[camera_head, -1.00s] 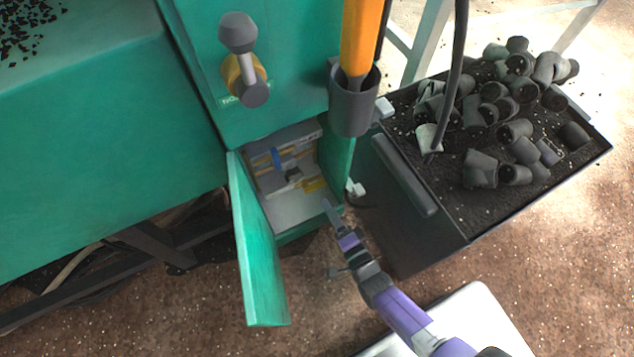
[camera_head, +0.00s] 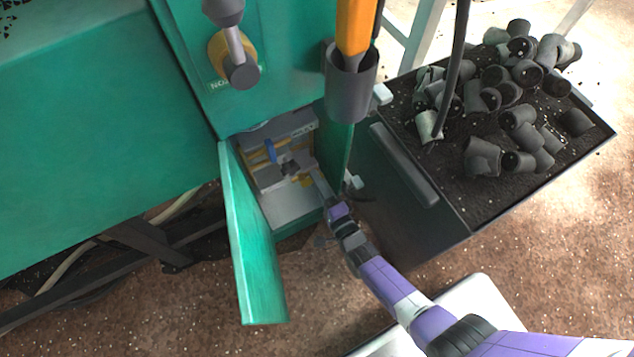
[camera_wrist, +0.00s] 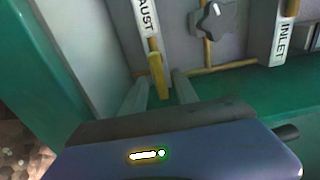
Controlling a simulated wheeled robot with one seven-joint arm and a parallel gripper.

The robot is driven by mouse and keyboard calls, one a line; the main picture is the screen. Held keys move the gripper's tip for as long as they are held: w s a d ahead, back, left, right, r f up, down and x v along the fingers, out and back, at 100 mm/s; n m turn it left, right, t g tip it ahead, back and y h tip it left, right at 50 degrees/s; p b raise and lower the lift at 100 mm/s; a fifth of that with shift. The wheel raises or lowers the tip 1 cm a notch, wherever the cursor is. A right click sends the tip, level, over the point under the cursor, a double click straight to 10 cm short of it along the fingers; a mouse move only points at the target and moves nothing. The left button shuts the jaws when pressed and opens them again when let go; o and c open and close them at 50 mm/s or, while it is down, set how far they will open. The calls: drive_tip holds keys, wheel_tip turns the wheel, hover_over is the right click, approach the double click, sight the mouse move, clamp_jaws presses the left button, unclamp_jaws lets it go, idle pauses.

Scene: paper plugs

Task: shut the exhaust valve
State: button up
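The exhaust valve's yellow lever (camera_wrist: 157,76) shows in the wrist view, just below a white label (camera_wrist: 147,16) ending in "AUST". The lever runs roughly in line with the label and its thin pipe. My gripper (camera_wrist: 161,80) is open, with one finger on each side of the lever and a visible gap on both sides. In the head view my gripper (camera_head: 306,168) reaches inside the small green cabinet and partly hides the yellow parts there.
A grey star-shaped knob (camera_wrist: 213,20) and an INLET label (camera_wrist: 283,40) lie to the right. A blue handle (camera_head: 270,151) is on the cabinet's left side. The cabinet door (camera_head: 250,240) hangs open at left. A black tray (camera_head: 465,215) of dark plugs stands right.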

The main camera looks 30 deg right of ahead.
clamp_jaws()
drive_tip(key=shift+r, duration=0.1)
idle(0.3)
drive_tip(key=n, duration=0.2)
drive_tip(key=r+n, duration=0.1)
drive_tip(key=n, duration=0.1)
drive_tip(key=shift+a, duration=0.1)
drive_tip(key=n, duration=0.3)
drive_tip(key=shift+a+r+n, duration=0.25)
drive_tip(key=shift+r+n, duration=0.05)
drive_tip(key=shift+r, duration=0.05)
drive_tip(key=n, duration=0.3)
drive_tip(key=a+n, duration=0.1)
drive_tip(key=n, duration=0.1)
drive_tip(key=shift+r, duration=0.4)
drive_tip(key=n, duration=0.2)
drive_tip(key=a+n, duration=0.1)
drive_tip(key=n, duration=0.2)
drive_tip(key=shift+a+r, duration=0.15)
drive_tip(key=shift+a+n, duration=0.1)
drive_tip(key=shift+n, duration=0.2)
